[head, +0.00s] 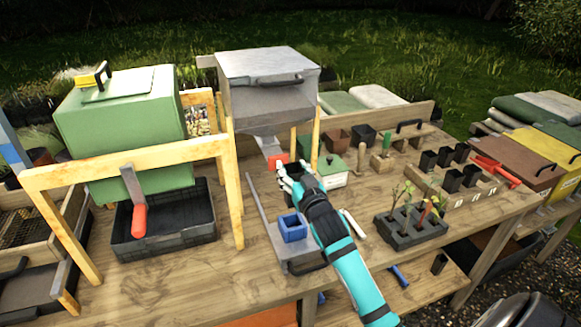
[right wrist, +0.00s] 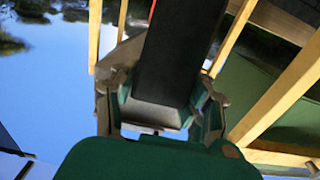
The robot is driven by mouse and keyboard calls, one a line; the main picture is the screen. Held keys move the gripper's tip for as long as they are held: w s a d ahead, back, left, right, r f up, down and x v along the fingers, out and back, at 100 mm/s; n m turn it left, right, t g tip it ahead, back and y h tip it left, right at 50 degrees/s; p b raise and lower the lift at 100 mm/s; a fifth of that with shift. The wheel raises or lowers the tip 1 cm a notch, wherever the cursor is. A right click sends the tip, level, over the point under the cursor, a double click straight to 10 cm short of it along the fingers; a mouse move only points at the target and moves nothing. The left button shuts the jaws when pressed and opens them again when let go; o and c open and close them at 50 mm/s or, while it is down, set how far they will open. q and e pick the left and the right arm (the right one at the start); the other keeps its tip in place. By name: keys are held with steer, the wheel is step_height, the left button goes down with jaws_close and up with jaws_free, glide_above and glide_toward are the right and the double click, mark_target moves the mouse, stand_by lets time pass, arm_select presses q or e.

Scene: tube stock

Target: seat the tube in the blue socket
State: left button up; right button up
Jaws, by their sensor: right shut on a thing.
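The blue socket (head: 292,228) is a square, open-topped block on a grey base plate (head: 305,262) near the front of the bench. My right gripper (head: 287,178) is above and behind it, reaching in from the front right. In the right wrist view, the right gripper (right wrist: 160,112) is shut on a dark, straight-sided tube (right wrist: 180,55), with a finger on each side. In the head view the hand mostly hides the tube. It appears apart from the blue socket. My left gripper is not in view.
A black tray of seedlings (head: 411,238) stands to the right, a white rod (head: 354,226) closer. A black crate (head: 165,245) and a wooden frame (head: 130,163) are left. Bare bench lies front left.

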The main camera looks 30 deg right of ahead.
step_height(320, 180, down, 2)
steer(key=shift+w+f+b, duration=0.1)
steer(key=shift+b, duration=0.7)
steer(key=shift+f+b, duration=0.85)
steer(key=shift+f, duration=0.05)
steer(key=shift+f+b, duration=0.25)
steer(key=shift+b, duration=0.05)
steer(key=shift+f, duration=0.25)
steer(key=shift+f+b, duration=1.05)
steer(key=shift+f, duration=0.1)
steer(key=shift+f+b, duration=0.3)
steer(key=shift+f, duration=0.15)
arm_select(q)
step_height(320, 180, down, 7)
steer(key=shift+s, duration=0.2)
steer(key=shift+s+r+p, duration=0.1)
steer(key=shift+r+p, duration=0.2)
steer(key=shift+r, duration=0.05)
arm_select(e)
steer(key=shift+r, duration=0.1)
